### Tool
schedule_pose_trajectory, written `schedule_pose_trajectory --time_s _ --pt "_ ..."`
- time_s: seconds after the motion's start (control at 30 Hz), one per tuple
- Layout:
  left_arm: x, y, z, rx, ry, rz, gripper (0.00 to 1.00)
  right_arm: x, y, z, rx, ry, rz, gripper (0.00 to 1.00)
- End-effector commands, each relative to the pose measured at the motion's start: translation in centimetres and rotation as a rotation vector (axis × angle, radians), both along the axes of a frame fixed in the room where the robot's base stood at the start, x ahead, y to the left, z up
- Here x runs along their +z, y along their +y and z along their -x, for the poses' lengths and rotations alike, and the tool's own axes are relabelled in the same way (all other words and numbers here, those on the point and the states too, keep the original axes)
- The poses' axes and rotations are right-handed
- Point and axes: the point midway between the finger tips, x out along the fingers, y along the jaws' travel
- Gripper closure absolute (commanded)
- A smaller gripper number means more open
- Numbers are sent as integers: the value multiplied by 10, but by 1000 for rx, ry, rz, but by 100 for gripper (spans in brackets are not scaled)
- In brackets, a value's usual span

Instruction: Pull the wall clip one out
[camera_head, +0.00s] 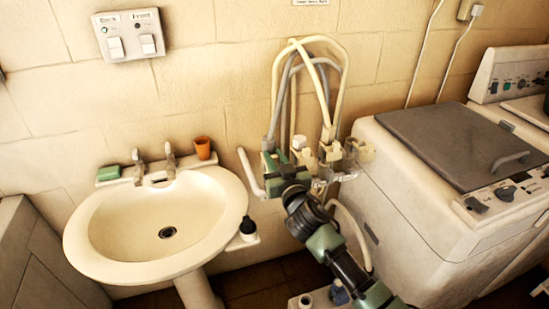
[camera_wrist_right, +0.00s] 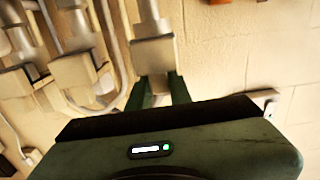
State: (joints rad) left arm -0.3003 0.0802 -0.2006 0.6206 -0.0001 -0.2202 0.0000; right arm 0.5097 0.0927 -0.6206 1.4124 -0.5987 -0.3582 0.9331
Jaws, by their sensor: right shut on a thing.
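My right gripper (camera_head: 284,163) reaches up to the row of wall clips right of the washbasin. In the right wrist view its two green fingers (camera_wrist_right: 160,90) are shut on a pale, block-shaped wall clip (camera_wrist_right: 154,52), with a grey hose end rising from its top. In the head view the gripper largely hides this clip, at the left end of the row. Further clips (camera_head: 331,152) stand to its right, and two show at the left of the wrist view (camera_wrist_right: 78,68). I cannot read any number on the clips. My left gripper is not in view.
Pale and grey hoses (camera_head: 335,52) loop above the clips. A washbasin (camera_head: 82,233) stands to the left, with an orange cup (camera_head: 203,148) on its back ledge. A washing machine (camera_head: 405,195) stands close on the right.

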Motion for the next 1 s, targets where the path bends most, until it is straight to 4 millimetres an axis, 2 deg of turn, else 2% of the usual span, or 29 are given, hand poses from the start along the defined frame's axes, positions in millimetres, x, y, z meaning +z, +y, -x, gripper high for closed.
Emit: schedule_pose_trajectory --time_s 0.13,0.4,0.7,0.73,0.8,1.0 --pt "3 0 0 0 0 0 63 -1 -1 5 0 3 -1 100" --pt "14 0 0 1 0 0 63 0 -11 36 0 4 -3 100" --pt "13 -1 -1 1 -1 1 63 -2 -12 39 0 2 1 100" --pt "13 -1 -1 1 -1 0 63 -2 -12 39 1 2 1 77" --pt "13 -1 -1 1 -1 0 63 -2 -12 39 1 2 1 58" --pt "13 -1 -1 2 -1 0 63 -1 -12 38 0 1 0 58"
